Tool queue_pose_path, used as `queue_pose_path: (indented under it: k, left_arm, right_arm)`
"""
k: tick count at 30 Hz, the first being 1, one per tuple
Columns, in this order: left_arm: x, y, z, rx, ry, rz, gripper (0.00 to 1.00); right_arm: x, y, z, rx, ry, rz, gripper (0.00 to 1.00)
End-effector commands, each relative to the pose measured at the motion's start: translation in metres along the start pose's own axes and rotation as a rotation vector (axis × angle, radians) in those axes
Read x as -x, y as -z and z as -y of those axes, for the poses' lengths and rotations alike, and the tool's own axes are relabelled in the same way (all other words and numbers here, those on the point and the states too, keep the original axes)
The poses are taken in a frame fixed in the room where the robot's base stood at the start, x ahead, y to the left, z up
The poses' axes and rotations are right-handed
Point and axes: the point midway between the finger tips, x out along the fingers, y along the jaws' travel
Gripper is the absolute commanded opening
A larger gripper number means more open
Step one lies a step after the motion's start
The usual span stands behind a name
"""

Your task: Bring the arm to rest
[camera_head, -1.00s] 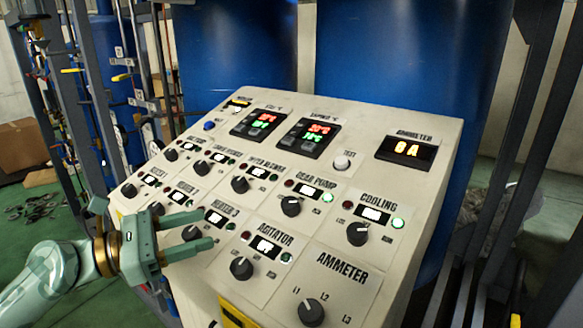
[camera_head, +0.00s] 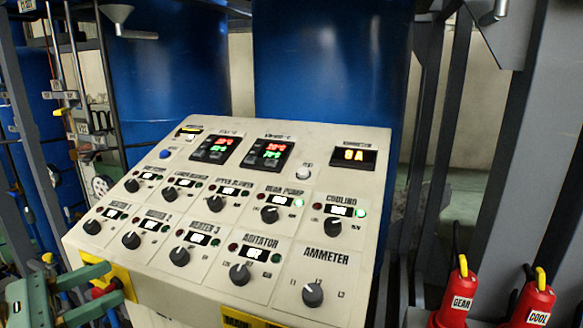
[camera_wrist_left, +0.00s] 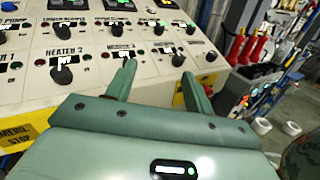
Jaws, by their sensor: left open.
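My left gripper (camera_head: 98,293) is at the lower left of the head view, beside the lower left corner of the control panel (camera_head: 300,262). Its two green fingers are apart with nothing between them. In the left wrist view the open fingers (camera_wrist_left: 157,88) point at the panel's lower row of knobs, near the heater 2 knob (camera_wrist_left: 62,75). I cannot tell from this view whether they touch the panel. The right gripper is in neither view.
Blue tanks (camera_head: 330,60) stand behind the panel. Red gear (camera_head: 459,293) and cool (camera_head: 533,303) handles stand at the lower right. Metal posts (camera_head: 520,150) rise at the right, and pipes and valves (camera_head: 75,110) fill the left. Yellow labels (camera_head: 245,320) mark the panel's front.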

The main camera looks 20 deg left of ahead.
Motion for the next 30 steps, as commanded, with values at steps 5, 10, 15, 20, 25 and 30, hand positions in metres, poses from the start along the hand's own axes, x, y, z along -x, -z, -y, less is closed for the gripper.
queue_pose_path:
  k: [5,10,15,20,25,30]
  left_arm:
    - [0.000,-0.001,-0.001,-0.101,-0.006,0.002,0.53]
    - [0.001,0.004,-0.009,-0.267,-0.037,-0.020,0.53]
    - [0.009,0.030,-0.038,-0.517,-0.114,-0.121,0.53]
    - [0.028,0.082,-0.074,-0.768,-0.175,-0.299,0.53]
    - [0.066,0.168,-0.108,-1.049,-0.170,-0.583,0.53]
    - [0.133,0.302,-0.112,-1.368,0.053,-0.974,0.53]
  right_arm:
    - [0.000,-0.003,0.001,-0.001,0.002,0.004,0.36]
    - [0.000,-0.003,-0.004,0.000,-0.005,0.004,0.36]
    - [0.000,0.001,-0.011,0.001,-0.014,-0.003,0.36]
    - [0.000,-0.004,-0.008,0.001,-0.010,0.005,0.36]
    - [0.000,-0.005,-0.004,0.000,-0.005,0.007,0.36]
    - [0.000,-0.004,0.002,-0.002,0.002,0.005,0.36]
